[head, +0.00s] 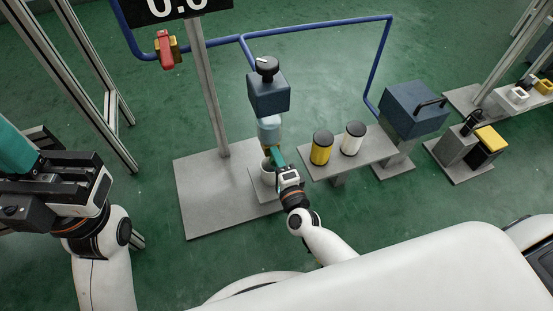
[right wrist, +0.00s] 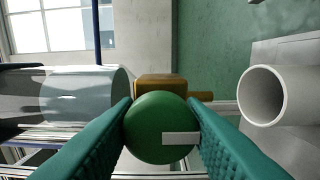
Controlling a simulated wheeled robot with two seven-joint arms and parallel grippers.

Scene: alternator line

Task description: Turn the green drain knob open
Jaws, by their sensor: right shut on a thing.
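The green drain knob (right wrist: 152,130) is round with a white bar mark that lies level and reaches to its right edge in the right wrist view. Behind it is a brass-coloured valve body (right wrist: 160,87) with a short spout to the right. My right gripper (right wrist: 162,125) is shut on the knob, one teal finger on each side. In the head view my right gripper (head: 274,158) is just below the pale blue bowl (head: 269,129), and hides the knob. My left gripper (head: 18,148) is at the left edge; its fingertips are out of view.
A white cup (right wrist: 273,95) stands under the bowl, beside the gripper; it also shows in the head view (head: 266,171). A dark blue regulator block (head: 268,93) is above. Yellow (head: 321,149) and white (head: 352,139) canisters stand close on the right. A red-handled valve (head: 165,50) is at upper left.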

